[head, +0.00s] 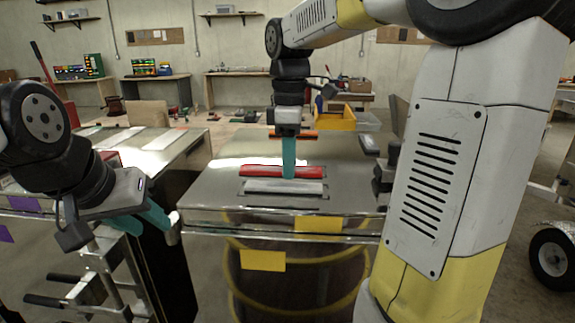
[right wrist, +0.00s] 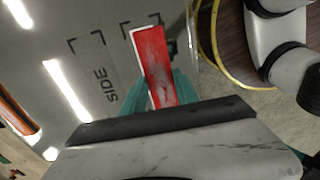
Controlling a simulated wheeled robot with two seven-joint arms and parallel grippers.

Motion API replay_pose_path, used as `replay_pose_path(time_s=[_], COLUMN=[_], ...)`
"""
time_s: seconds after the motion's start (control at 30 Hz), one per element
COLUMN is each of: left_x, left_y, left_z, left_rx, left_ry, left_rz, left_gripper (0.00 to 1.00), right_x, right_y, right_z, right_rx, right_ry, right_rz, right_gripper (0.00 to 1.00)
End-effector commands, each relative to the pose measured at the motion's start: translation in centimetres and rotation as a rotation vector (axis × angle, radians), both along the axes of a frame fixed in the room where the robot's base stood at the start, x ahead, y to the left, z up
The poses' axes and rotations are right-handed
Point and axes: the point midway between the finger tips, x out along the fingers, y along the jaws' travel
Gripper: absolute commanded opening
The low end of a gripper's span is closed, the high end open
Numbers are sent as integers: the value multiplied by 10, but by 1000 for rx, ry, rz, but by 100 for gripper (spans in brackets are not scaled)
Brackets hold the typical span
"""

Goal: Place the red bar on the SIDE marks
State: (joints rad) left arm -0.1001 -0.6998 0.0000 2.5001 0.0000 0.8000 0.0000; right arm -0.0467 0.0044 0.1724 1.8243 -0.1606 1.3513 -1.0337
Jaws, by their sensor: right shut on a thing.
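The red bar (head: 247,170) lies on or just above the metal table top in the head view. My right gripper (head: 288,174) points straight down with its teal fingers shut on the bar. In the right wrist view the red bar (right wrist: 160,68) sits between the fingers, tilted against the printed marks. The black SIDE lettering (right wrist: 98,84) and corner marks (right wrist: 86,42) are to its left, and the bar is close to one set of corners. Whether it touches the table is unclear. My left gripper (head: 146,219) is empty at the left, its fingers apart.
A grey bar (head: 284,187) lies in front of the red bar. An orange bar (head: 296,134) lies at the table's back edge. Yellow labels (head: 318,224) mark the table's front. A yellow bin (head: 336,119) stands behind. The table's left part is clear.

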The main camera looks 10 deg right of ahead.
Motion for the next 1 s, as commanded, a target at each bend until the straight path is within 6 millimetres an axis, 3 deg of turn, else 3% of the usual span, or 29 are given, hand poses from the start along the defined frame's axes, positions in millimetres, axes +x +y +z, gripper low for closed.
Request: replay_pose_path(time_s=[0.2,0.43,0.63,0.87,1.0], left_x=[0,0,0,0,0], left_y=[0,0,0,0,0], left_z=[0,0,0,0,0], left_rx=[0,0,0,0,0], left_ry=[0,0,0,0,0], left_rz=[0,0,0,0,0], left_gripper=[36,36,36,36,36], right_x=[59,104,114,113,114], right_y=[-19,-34,-38,-37,-37], right_z=[-7,-11,-14,-43,-46], right_rx=[1,0,1,1,1], right_ry=[3,1,2,2,0], right_rz=[-1,-2,0,0,0], right_gripper=[0,0,0,0,0])
